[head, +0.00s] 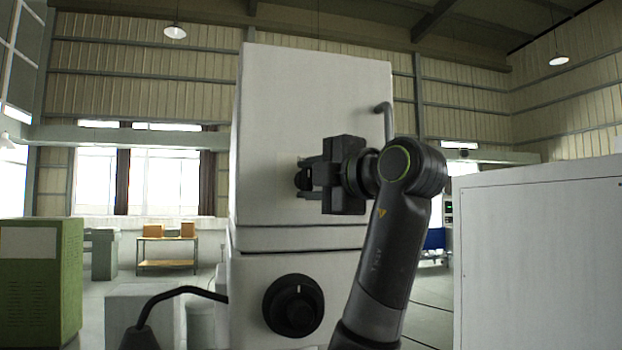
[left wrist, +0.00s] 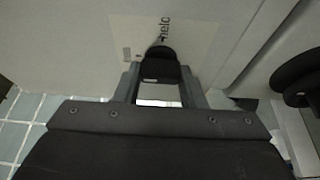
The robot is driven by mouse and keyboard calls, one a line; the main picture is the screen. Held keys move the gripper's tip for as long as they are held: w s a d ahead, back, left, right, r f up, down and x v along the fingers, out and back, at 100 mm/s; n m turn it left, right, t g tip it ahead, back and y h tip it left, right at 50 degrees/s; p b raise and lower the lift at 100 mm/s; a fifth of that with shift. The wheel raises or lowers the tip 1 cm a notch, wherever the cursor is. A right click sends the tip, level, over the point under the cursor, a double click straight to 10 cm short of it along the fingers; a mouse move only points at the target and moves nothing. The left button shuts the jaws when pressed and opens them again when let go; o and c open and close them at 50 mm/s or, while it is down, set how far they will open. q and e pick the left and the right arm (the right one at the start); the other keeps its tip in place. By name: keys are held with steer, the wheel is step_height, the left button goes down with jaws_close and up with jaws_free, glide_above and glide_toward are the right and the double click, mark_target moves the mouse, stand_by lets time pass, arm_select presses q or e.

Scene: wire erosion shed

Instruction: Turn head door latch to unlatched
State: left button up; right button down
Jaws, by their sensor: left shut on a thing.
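The head door latch is a small dark knob (head: 302,181) on the front of the tall white machine head (head: 300,95). In the left wrist view the dark latch (left wrist: 160,64) sits between my two fingers, over a pale label plate (left wrist: 190,40) with partly hidden lettering. My left gripper (head: 308,176) is shut on the latch, its fingers on either side of it. The gripper and fingers hide much of the latch in the head view, and its exact turn angle cannot be told. My right gripper is not in view.
A large black dial (head: 293,305) sits on the panel below the head. A grey bent handle (head: 386,116) is at the head's upper right. A dark bent tube (head: 180,291) is at lower left. A white cabinet (head: 540,255) stands right, a green one (head: 40,275) left.

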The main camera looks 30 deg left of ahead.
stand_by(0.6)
arm_select(q)
steer(key=o, duration=1)
steer(key=shift+d, duration=0.1)
steer(key=shift+s+d+f, duration=0.1)
steer(key=shift+d, duration=0.2)
steer(key=b+v, duration=0.5)
steer(key=v, duration=1.1)
steer(key=shift+d, duration=0.35)
steer(key=shift+a, duration=0.1)
